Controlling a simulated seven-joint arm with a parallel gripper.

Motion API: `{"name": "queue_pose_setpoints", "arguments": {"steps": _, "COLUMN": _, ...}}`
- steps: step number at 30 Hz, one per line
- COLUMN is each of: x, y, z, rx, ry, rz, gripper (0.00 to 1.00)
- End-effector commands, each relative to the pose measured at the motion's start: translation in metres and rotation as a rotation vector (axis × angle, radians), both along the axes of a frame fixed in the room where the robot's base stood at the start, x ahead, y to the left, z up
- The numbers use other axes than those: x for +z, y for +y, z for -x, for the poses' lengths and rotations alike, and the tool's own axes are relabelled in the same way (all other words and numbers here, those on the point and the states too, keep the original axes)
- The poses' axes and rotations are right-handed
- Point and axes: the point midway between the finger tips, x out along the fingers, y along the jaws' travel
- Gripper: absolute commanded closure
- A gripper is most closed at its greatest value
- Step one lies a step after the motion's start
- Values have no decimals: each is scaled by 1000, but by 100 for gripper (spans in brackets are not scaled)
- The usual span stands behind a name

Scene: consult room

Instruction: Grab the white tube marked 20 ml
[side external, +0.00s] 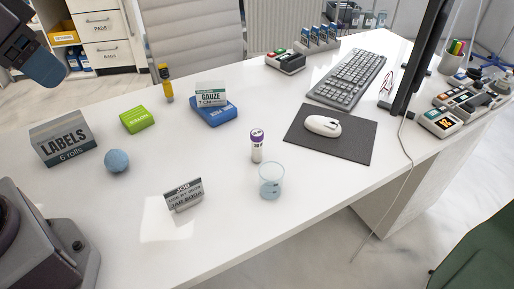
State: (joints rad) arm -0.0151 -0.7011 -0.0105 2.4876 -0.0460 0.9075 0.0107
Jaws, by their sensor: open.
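A small white tube (257,151) with a purple cap stands upright on the white desk, near the middle of the side external view. Dark print shows on its side, but it is too small to read surely; I cannot tell whether it says 20 ml. A clear bluish cup (271,182) stands just in front of it, close to its lower right.
Around stand a LABELS box (63,142), blue ball (117,160), green box (137,120), gauze box (211,96) on a blue box (214,113), and small sign (184,196). Right are a mouse pad (345,150), keyboard (348,79) and monitor.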

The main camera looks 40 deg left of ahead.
Motion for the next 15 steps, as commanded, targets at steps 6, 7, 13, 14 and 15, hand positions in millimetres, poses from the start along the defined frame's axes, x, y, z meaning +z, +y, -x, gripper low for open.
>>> {"name": "queue_pose_setpoints", "arguments": {"steps": 6, "x": -38, "y": -30, "z": -25, "rx": 57, "ry": 264, "rz": 219, "gripper": 42}}
{"name": "queue_pose_setpoints", "arguments": {"steps": 7, "x": -44, "y": -35, "z": -29, "rx": 69, "ry": 305, "rz": 261, "gripper": 42}}
{"name": "queue_pose_setpoints", "arguments": {"steps": 13, "x": -82, "y": -68, "z": -58, "rx": 170, "ry": 545, "rz": 569, "gripper": 42}}
{"name": "queue_pose_setpoints", "arguments": {"steps": 14, "x": -87, "y": -72, "z": -63, "rx": 188, "ry": 577, "rz": 619, "gripper": 42}}
{"name": "queue_pose_setpoints", "arguments": {"steps": 15, "x": -95, "y": -78, "z": -69, "rx": 215, "ry": 618, "rz": 688, "gripper": 42}}
